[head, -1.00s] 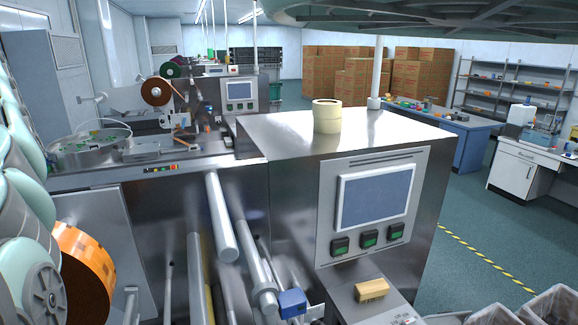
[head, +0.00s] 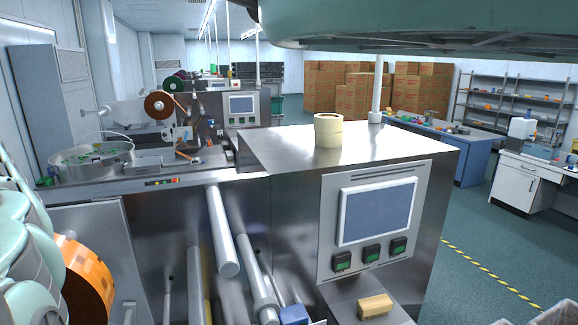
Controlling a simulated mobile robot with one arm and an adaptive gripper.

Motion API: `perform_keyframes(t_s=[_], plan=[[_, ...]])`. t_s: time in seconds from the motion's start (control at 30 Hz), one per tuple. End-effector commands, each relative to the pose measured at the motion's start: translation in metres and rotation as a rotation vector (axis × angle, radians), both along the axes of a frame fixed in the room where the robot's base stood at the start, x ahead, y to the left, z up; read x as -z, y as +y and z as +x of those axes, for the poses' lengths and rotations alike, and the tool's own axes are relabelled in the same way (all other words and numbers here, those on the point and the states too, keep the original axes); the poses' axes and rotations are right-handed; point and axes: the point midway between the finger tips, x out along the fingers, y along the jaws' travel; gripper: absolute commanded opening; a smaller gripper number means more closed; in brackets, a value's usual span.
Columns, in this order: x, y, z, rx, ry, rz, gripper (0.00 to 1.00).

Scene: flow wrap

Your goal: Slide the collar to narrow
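A blue block (head: 294,315) sits at the bottom edge of the head view, beside the lower end of a metal roller (head: 258,280). It is partly cut off, and I cannot tell whether it is the collar. No other part is clearly a collar, and no narrow mark can be read. A second metal roller (head: 222,235) sticks out from the front of the steel machine (head: 290,215). My gripper is not in view; only mint-green parts of my arm show at the left and top.
An orange film roll (head: 85,280) is at lower left, close to my arm. A control panel (head: 376,217) faces me on the right. Open floor lies to the right.

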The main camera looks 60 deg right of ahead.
Motion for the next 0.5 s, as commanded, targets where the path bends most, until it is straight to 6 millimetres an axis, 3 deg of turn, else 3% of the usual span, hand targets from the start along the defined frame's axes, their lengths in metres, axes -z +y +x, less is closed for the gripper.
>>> perform_keyframes(t_s=[0.33, 0.5], plan=[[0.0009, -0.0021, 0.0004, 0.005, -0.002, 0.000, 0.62], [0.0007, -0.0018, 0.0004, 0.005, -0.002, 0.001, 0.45]])
